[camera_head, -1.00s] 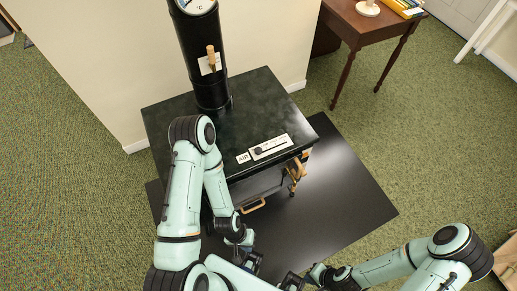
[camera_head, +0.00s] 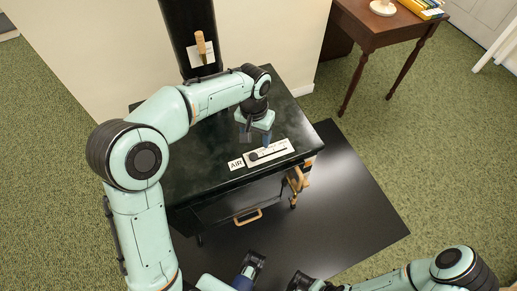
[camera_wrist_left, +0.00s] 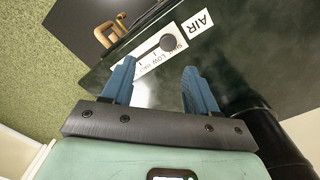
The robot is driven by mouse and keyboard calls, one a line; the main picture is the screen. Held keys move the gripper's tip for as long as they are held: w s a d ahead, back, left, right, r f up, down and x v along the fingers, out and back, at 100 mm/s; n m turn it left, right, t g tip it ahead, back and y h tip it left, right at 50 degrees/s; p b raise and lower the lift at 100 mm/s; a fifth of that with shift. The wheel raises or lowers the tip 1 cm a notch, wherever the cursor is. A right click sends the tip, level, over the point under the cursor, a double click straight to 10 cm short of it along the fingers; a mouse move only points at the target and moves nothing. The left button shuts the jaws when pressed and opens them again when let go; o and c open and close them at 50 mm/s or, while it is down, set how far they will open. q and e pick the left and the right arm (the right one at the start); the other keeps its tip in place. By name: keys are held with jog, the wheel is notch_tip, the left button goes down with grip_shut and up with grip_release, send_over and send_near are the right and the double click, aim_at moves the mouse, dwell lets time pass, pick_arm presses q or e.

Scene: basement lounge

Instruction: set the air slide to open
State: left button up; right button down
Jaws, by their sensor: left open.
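The air slide is a white plate (camera_head: 281,149) with a dark round knob (camera_head: 254,156) in a slot, on the dark stove top. A label reading AIR (camera_head: 236,165) lies beside it. The knob is at the AIR-label end; in the left wrist view the knob (camera_wrist_left: 167,42) sits by the word SHUT, with LOW and another word further along. My left gripper (camera_head: 256,138) is open and empty, above the stove top just behind the plate. Its blue fingers (camera_wrist_left: 158,69) point toward the plate, apart from the knob. My right gripper (camera_head: 300,282) is only partly visible at the bottom edge.
The black stove pipe (camera_head: 188,35) with a wooden-handled lever (camera_head: 201,48) rises behind my left arm. Wooden handles (camera_head: 297,180) stick out at the stove's front. A wooden table (camera_head: 375,32) stands at the back right. A black floor mat (camera_head: 345,200) is clear.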

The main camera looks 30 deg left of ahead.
pick_arm(q)
notch_tip(320, 180, up, 3)
jog(key=a, duration=0.1)
jog(key=b, duration=0.3)
send_near(253, 156)
jog(key=f, duration=0.6)
jog(key=shift+d+f, duration=0.2)
jog(key=shift+f, duration=0.85)
pick_arm(e)
jog(key=shift+t, duration=0.5)
jog(key=shift+w+d+f, duration=0.15)
jog(key=shift+w+f, duration=0.5)
jog(key=shift+f, duration=0.2)
jog(key=shift+w+d+f, duration=0.1)
jog(key=shift+w+f, duration=0.5)
jog(key=shift+f, duration=0.2)
pick_arm(q)
grip_shut()
